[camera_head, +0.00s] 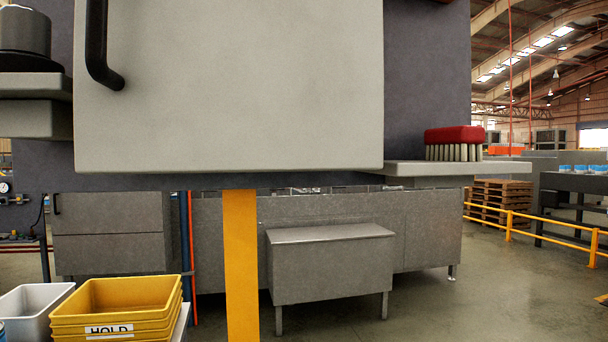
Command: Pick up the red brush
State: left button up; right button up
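The red brush (454,135) has a red back on top and pale bristles pointing down. It rests upright on a light grey shelf (505,168) at the right, beside the large pale door panel.
The pale door panel (240,90) with a black handle (97,50) fills the upper middle. A yellow post (240,265) stands below it. Yellow bins marked HOLD (125,300) and a grey bin (30,305) sit lower left. A grey metal box (330,262) stands on legs.

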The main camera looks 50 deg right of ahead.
aim_at(459, 143)
jog(key=z, duration=2.3)
